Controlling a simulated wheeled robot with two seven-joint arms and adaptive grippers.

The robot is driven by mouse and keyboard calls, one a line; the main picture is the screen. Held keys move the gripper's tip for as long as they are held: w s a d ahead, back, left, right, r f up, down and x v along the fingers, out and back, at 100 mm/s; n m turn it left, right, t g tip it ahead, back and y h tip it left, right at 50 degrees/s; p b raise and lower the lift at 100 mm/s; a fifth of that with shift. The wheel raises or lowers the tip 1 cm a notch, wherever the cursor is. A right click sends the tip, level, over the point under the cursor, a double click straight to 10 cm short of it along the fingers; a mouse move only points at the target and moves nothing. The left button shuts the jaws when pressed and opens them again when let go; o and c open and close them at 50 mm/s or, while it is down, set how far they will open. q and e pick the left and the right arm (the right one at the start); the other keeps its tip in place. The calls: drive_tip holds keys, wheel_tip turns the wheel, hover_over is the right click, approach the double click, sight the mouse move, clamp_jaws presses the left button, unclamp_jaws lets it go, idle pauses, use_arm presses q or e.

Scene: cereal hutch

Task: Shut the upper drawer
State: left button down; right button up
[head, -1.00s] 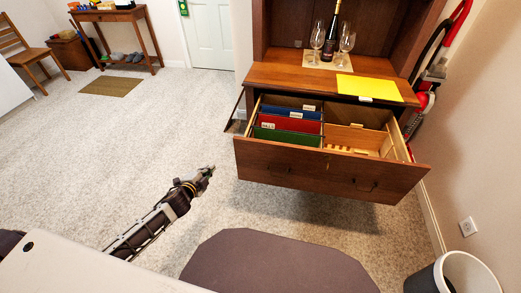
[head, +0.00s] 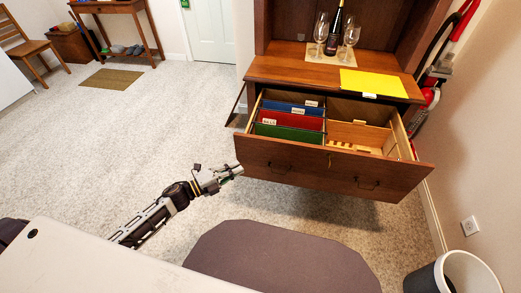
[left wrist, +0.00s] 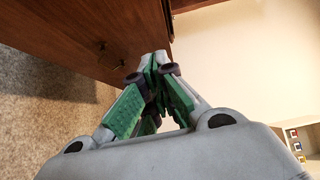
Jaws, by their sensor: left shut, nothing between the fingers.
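The upper drawer (head: 325,173) of the wooden hutch is pulled out, with its brown front facing me and two dark handles on it. Colored hanging folders (head: 290,122) stand in its left half, and light wooden dividers show in its right half. My left gripper (head: 240,167) is shut and empty, at the left end of the drawer front in the head view. In the left wrist view, the closed fingers (left wrist: 156,62) overlap the edge of the brown drawer front (left wrist: 85,35); I cannot tell whether they touch it. My right gripper is not in view.
The hutch top (head: 300,75) holds a bottle, glasses and a yellow sheet (head: 374,84). A dark mat-like shape (head: 280,262) lies in front. A bin (head: 468,272) stands at lower right, and a fire extinguisher (head: 428,95) hangs beside the hutch.

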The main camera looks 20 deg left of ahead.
use_arm(q)
drive_tip(key=shift+w+d, duration=0.1)
idle(0.5)
drive_tip(key=b, duration=0.2)
approach(271, 144)
drive_tip(key=shift+x, duration=2.4)
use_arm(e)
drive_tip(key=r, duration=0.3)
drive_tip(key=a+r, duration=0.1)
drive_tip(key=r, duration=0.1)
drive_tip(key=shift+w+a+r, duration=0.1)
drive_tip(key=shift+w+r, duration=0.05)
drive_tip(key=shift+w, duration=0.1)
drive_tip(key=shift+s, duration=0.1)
